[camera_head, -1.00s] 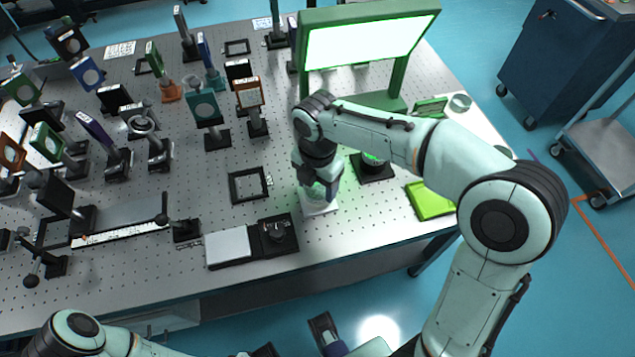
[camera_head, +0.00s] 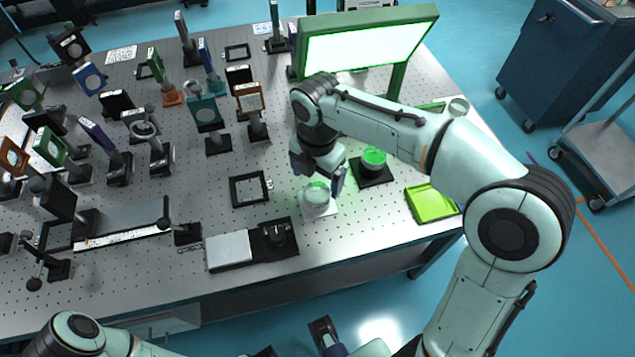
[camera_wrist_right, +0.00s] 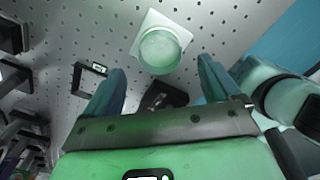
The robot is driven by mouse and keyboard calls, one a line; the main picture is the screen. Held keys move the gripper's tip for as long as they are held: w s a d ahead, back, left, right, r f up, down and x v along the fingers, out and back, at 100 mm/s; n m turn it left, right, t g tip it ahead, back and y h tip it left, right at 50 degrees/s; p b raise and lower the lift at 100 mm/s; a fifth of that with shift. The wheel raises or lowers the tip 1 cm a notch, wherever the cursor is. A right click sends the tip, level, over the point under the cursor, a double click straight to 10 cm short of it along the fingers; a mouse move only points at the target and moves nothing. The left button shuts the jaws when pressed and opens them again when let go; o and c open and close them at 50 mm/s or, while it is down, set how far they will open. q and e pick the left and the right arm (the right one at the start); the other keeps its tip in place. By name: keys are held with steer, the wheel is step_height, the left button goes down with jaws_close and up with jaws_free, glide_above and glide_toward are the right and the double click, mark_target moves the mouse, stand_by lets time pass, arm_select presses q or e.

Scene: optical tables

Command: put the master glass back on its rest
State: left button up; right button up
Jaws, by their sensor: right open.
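A clear, round, greenish glass (camera_head: 318,196), which I take for the master glass, sits flat on a white square plate (camera_head: 329,213) near the table's front edge. In the right wrist view the glass (camera_wrist_right: 161,50) stands on the white plate (camera_wrist_right: 146,24), just ahead of the fingertips. My right gripper (camera_head: 319,174) is open and empty above the glass; its fingers are spread to either side in the wrist view (camera_wrist_right: 160,68). A second, green-lit glass (camera_head: 373,161) stands on a black square base (camera_head: 384,177) to the right. My left gripper does not clearly show.
A green-framed light panel (camera_head: 367,45) stands behind. A bright green tray (camera_head: 431,204) lies to the right. A black square frame (camera_head: 250,190) and a black holder with a white pad (camera_head: 229,249) lie to the left. Several optic mounts crowd the table's left half.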

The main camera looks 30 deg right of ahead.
mark_target(317, 192)
step_height(317, 192, up, 7)
steer(key=p, duration=0.1)
steer(key=shift+r, duration=0.15)
stand_by(0.5)
